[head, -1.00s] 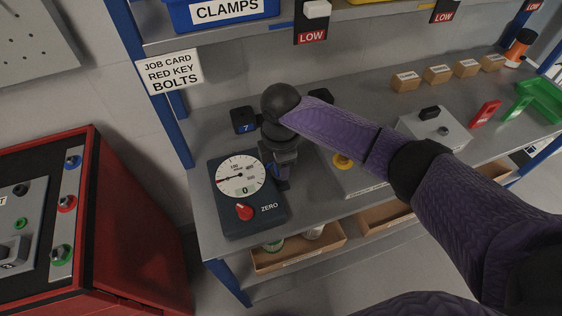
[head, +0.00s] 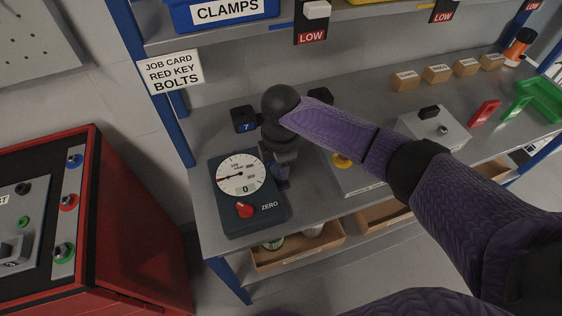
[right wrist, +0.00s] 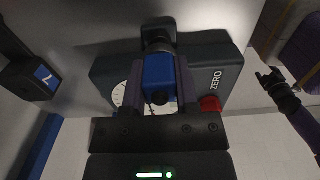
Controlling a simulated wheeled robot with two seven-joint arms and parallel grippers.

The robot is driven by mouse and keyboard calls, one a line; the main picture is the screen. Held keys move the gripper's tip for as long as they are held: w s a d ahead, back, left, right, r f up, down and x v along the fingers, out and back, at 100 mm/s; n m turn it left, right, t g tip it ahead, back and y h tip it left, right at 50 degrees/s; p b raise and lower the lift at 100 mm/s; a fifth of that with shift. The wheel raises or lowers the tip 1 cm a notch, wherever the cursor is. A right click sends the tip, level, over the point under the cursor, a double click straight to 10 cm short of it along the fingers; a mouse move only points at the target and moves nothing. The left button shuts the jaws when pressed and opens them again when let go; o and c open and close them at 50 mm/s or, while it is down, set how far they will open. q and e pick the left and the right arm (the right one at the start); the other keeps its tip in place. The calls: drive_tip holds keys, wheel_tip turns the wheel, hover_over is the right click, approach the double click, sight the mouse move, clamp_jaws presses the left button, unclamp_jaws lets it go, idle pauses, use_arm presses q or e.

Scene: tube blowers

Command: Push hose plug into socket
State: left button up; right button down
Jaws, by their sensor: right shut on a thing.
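My right gripper (head: 281,180) reaches down beside the right edge of the dark gauge box (head: 228,218). It is shut on a blue plug (right wrist: 158,78), which shows between the fingers in the right wrist view; only a sliver of blue shows in the head view. The front of the plug points at a round metallic fitting (right wrist: 157,38) on the gauge box's side, which seems to be the socket. They look touching or nearly so; I cannot tell how deep the plug sits. My left gripper (right wrist: 272,82) seems to show small at the right of the right wrist view, its fingers unclear.
The gauge dial (head: 240,175) reads 0, with a red ZERO knob (head: 245,210) below it. A black block marked 7 (head: 243,119) stands behind. A grey box with a yellow button (head: 343,160) stands right of the gripper. A red cabinet (head: 130,250) is at left.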

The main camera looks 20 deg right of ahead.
drive_tip(key=shift+f, duration=0.15)
use_arm(q)
drive_tip(key=shift+s+a+f, duration=0.15)
drive_tip(key=shift+s+a, duration=0.1)
drive_tip(key=shift+s, duration=0.15)
use_arm(e)
drive_tip(key=shift+f, duration=0.15)
use_arm(q)
drive_tip(key=shift+d+f, duration=0.1)
drive_tip(key=shift+d, duration=0.1)
use_arm(e)
drive_tip(key=shift+f, duration=0.2)
